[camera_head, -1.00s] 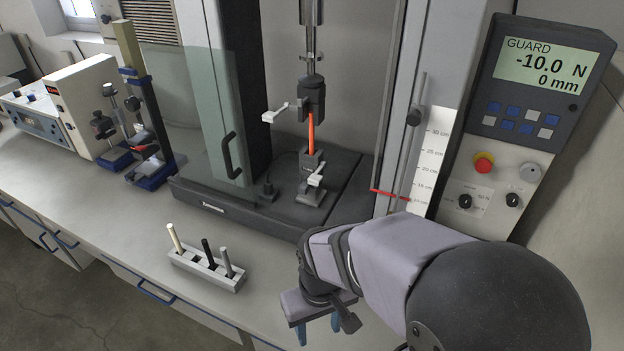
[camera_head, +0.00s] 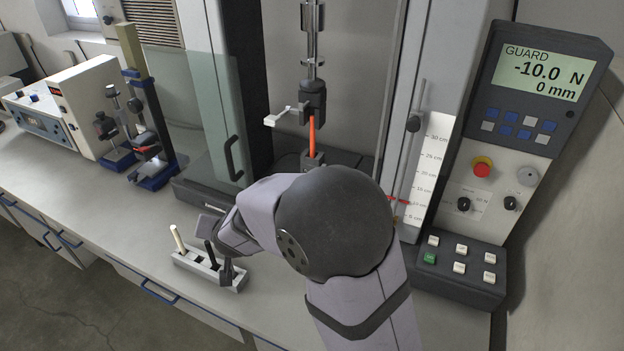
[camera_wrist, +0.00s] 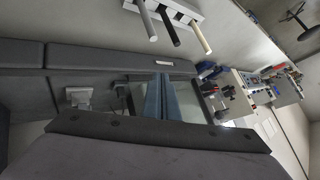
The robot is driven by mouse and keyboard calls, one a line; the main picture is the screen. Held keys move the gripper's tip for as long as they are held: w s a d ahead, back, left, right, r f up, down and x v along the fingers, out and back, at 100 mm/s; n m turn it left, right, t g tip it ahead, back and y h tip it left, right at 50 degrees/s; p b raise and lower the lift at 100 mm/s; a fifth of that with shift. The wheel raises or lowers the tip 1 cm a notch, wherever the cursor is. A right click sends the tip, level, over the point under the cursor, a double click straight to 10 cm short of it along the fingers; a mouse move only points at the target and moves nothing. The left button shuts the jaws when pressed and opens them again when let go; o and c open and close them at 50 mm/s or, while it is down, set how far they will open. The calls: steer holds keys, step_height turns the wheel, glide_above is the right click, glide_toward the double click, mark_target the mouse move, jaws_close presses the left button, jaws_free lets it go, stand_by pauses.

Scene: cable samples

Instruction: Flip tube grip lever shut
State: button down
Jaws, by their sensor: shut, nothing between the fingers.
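The upper grip (camera_head: 313,98) of the test machine hangs above an orange sample (camera_head: 311,135). Its white lever (camera_head: 283,116) sticks out to the left. The sample runs down into the lower grip (camera_head: 312,160), of which only the top shows behind my arm. In the wrist view a pale lever-like part (camera_wrist: 78,97), apparently on the lower grip, shows left of my gripper. My gripper's blue fingers (camera_wrist: 165,98) are together and empty, over the machine's base.
A rack (camera_head: 205,270) with several rod-like samples stands on the bench in front, close to my wrist. A clear guard panel (camera_head: 190,110) with a dark handle is at the left. The control panel (camera_head: 515,130) at the right reads GUARD, -10.0 N, 0 mm.

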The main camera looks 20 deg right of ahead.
steer(key=d+r+m+h, duration=0.1)
steer(key=d+r+h, duration=0.4)
steer(key=d, duration=0.4)
steer(key=d+r+m+h, duration=0.2)
steer(key=d+r+h, duration=0.3)
steer(key=d, duration=0.4)
steer(key=shift+r+m+t+h, duration=0.25)
steer(key=shift+m+t+h, duration=0.05)
steer(key=shift+h, duration=0.1)
steer(key=shift+d, duration=0.1)
steer(key=w+d+f+p, duration=0.3)
steer(key=w+d+f, duration=0.3)
steer(key=f, duration=0.1)
steer(key=shift+w+f, duration=0.2)
steer(key=shift+d+f, duration=0.1)
